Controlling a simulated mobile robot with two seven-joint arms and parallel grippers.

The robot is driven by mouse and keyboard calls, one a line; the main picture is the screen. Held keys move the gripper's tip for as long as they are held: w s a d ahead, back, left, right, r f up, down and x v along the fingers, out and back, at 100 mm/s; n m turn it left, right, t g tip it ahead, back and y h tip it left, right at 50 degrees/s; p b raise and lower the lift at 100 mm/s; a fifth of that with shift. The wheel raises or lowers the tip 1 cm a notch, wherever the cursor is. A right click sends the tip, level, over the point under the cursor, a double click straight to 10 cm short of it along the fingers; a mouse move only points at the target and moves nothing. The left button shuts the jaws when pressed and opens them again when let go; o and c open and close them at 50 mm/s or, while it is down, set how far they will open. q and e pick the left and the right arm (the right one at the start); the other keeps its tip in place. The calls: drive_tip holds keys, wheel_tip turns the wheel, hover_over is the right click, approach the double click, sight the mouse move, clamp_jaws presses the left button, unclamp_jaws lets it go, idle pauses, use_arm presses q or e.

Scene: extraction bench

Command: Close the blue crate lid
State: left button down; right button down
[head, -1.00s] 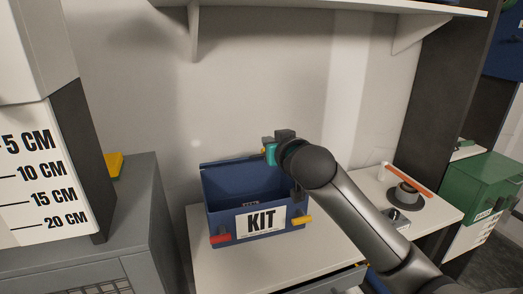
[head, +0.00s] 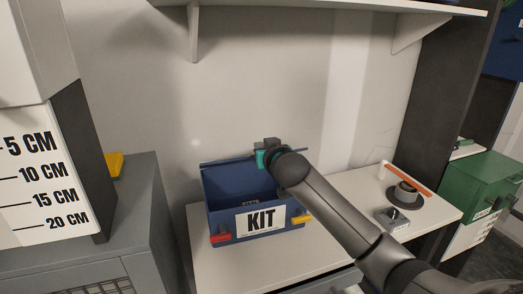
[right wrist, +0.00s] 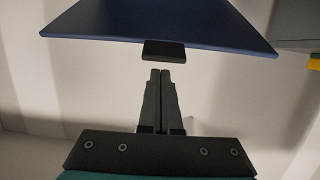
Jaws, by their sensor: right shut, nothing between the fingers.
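The blue crate (head: 221,222) with a KIT label stands on the pale bench. Its front shows a red latch (head: 220,238) and a yellow latch (head: 301,219). The crate is open, and a thin blue lid edge (head: 222,160) shows along its back. In the right wrist view the blue lid (right wrist: 160,22) appears as a broad panel with a dark tab (right wrist: 163,51) on its edge. My right gripper (right wrist: 160,73) is shut and empty, its fingertips close to that tab; I cannot tell if they touch. In the head view my right arm covers the crate's back right corner. My left gripper is out of view.
A shelf (head: 320,8) runs above the bench against the wall. A grey cabinet (head: 125,230) stands left of the crate. A round dark stand with an orange bar (head: 407,179) and a green box (head: 480,180) are at the right.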

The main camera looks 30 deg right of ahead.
drive_tip(key=shift+s+f, duration=0.2)
drive_tip(key=shift+f, duration=0.2)
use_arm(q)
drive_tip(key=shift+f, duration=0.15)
use_arm(e)
drive_tip(key=shift+f, duration=0.1)
